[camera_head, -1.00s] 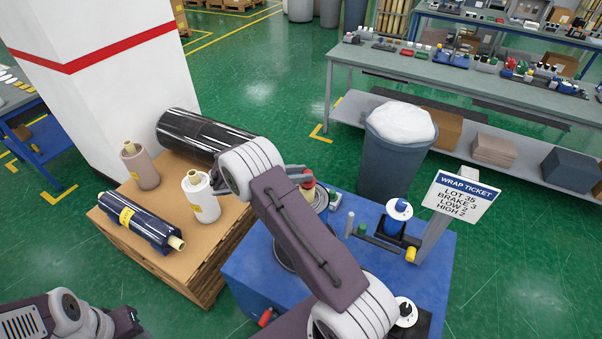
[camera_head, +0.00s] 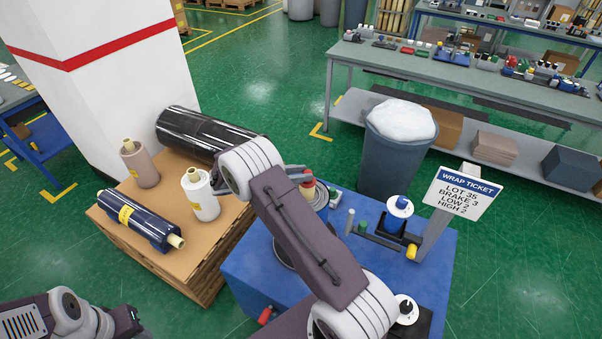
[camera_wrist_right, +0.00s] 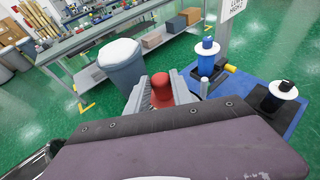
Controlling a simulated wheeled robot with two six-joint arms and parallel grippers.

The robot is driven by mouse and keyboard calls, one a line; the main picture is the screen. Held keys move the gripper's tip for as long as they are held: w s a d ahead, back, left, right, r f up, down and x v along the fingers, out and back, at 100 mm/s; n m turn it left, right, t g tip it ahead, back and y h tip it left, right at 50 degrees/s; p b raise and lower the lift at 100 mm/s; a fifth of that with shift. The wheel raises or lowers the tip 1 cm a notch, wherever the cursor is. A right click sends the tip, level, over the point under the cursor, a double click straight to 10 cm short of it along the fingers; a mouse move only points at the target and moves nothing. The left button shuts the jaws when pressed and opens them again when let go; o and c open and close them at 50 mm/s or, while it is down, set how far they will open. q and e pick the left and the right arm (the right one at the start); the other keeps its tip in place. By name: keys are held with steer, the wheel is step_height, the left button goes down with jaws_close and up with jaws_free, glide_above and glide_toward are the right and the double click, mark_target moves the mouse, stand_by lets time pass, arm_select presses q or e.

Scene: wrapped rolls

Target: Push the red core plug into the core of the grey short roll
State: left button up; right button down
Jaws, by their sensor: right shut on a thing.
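A red plug (camera_head: 308,188) is between the fingers of my right gripper (camera_head: 303,181); in the right wrist view the red plug (camera_wrist_right: 161,90) stands between the two grey fingers (camera_wrist_right: 160,97), which are shut on it.
A blue table (camera_head: 250,268) holds a blue spool (camera_head: 399,207) and a ticket sign (camera_head: 461,194). A pallet box (camera_head: 216,236) bears a taupe roll (camera_head: 140,163), a white roll (camera_head: 201,196), a navy roll (camera_head: 138,219) and a black roll (camera_head: 200,135). A grey bin (camera_head: 392,163) stands behind.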

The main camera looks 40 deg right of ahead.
steer(key=shift+f, duration=0.1)
steer(key=c, duration=1)
jaws_free()
steer(key=shift+c, duration=0.2)
steer(key=shift+a, duration=0.1)
steer(key=b+v, duration=0.3)
steer(key=v, duration=0.5)
steer(key=shift+a+r+b, duration=0.2)
steer(key=shift+a+b, duration=0.1)
steer(key=shift+a, duration=0.05)
steer(key=shift+w, duration=0.15)
